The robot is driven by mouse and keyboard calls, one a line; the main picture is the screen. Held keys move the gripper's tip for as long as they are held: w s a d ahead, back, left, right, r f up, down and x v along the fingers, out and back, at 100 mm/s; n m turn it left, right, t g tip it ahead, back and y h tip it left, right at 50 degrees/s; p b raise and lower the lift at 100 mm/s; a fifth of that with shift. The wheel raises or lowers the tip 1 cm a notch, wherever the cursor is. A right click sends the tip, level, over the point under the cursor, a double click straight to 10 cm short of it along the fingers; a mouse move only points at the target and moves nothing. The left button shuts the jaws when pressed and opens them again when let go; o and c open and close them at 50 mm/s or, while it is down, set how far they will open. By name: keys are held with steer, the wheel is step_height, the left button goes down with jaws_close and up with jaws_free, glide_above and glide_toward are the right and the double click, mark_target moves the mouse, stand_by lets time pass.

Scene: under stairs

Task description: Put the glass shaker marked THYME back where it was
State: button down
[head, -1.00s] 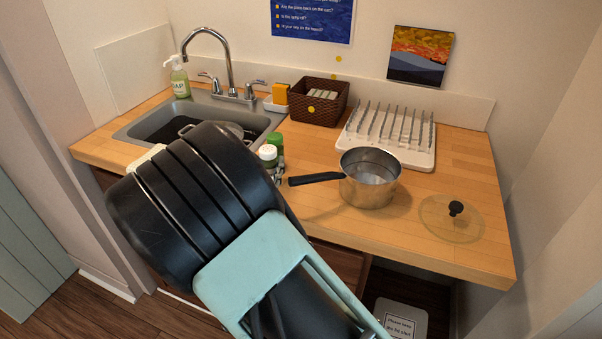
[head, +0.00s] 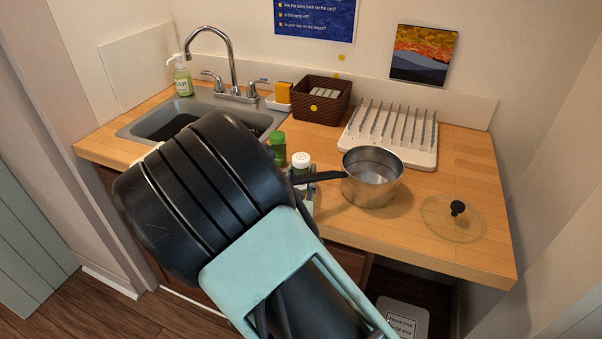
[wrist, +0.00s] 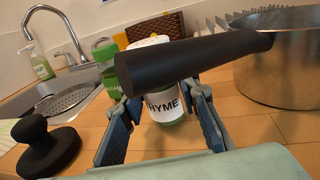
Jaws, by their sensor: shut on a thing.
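The glass shaker marked THYME (wrist: 166,107) is upright between the fingers of my gripper (wrist: 163,115) in the wrist view, and the fingers are shut on it. The saucepan's black handle crosses in front of its upper part there, hiding some of it. In the head view its white cap (head: 301,159) shows just beyond my arm, beside the handle's end; my arm hides most of my gripper (head: 306,192). I cannot tell whether the shaker's base touches the counter.
The saucepan (head: 372,180) stands close on the right, its handle pointing at the shaker. A glass lid (head: 453,220), dish rack (head: 420,157), wicker basket (head: 330,108) and sink (head: 150,128) surround it. A black knob (wrist: 47,150) is near left in the wrist view.

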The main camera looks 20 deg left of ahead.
steer(key=c, duration=1.5)
jaws_free()
steer(key=shift+f, duration=0.1)
steer(key=shift+r, duration=0.2)
steer(key=s+d, duration=0.1)
steer(key=s, duration=1.1)
steer(key=shift+d, duration=0.2)
steer(key=shift+f, duration=0.1)
